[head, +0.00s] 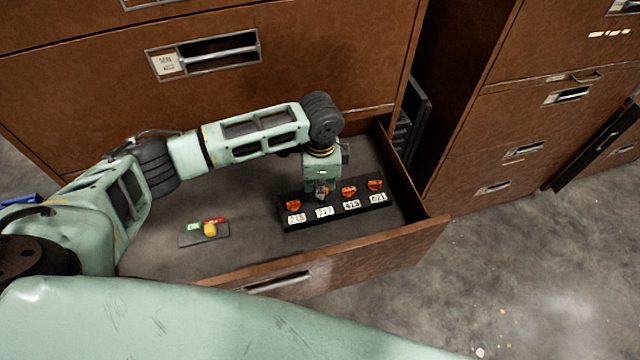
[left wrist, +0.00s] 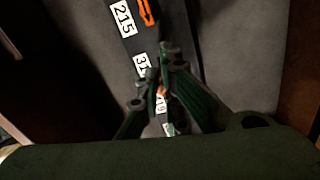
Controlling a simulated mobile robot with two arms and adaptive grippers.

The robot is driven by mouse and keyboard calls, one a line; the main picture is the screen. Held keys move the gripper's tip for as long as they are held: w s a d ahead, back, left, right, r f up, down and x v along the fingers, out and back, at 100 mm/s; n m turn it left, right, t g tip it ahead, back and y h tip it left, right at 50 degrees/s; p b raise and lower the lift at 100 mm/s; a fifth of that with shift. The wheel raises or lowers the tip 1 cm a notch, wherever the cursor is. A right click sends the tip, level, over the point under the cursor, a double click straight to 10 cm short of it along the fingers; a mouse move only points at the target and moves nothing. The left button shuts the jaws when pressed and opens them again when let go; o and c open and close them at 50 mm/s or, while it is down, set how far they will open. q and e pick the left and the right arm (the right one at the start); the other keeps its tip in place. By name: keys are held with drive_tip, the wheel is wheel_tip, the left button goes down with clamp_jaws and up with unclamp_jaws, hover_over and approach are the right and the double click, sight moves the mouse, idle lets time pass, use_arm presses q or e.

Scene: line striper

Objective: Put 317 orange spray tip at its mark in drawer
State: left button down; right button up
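A black holder (head: 338,209) in the open drawer (head: 255,235) has a row of white number labels. Orange spray tips stand behind 215 (head: 293,205), 419 (head: 348,191) and the last label (head: 375,185). My left gripper (head: 321,196) points down over the 317 label (head: 324,213), low at the holder. A bit of orange shows beside its fingers; whether it is a held tip is unclear. In the left wrist view the gripper (left wrist: 154,78) covers part of the 317 label (left wrist: 140,66), and some orange (left wrist: 161,91) shows between the fingers. My right gripper is out of view.
A small dark plate (head: 204,237) with green, red and yellow pieces lies left in the drawer. The drawer front (head: 330,268) and side walls bound the space. Bare drawer floor lies between plate and holder. More cabinets (head: 530,110) stand at the right.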

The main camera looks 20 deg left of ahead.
use_arm(q)
drive_tip(key=shift+f, duration=0.2)
idle(0.5)
drive_tip(key=shift+f, duration=0.7)
idle(0.8)
idle(0.5)
drive_tip(key=shift+f+b, duration=0.5)
drive_tip(key=shift+f, duration=0.8)
drive_tip(key=c, duration=1.9)
unclamp_jaws()
drive_tip(key=shift+o, duration=0.2)
drive_tip(key=o, duration=0.3)
